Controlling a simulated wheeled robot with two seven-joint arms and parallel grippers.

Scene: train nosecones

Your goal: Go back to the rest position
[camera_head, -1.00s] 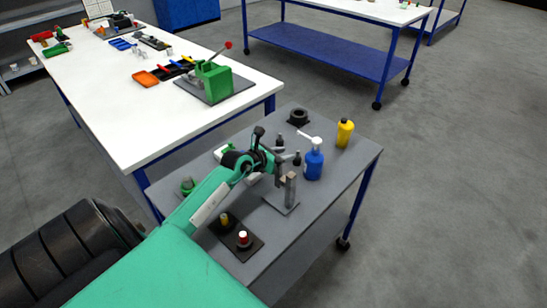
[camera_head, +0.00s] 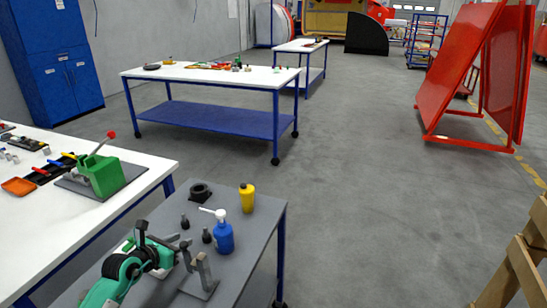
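My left gripper (camera_head: 184,252) is at the end of the green arm that comes in from the lower left. It is above the grey table (camera_head: 262,222), beside an upright grey metal block on a plate (camera_head: 203,273). The fingers are small and dark here, and I cannot tell whether they are open or shut, or whether they touch the block. My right gripper is not in view.
A blue spray bottle (camera_head: 223,237), a yellow bottle (camera_head: 247,197) and a black ring (camera_head: 200,192) stand on the grey table. A white table with a green press (camera_head: 103,174) is at left. Red panels (camera_head: 470,65) stand at right. The middle floor is clear.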

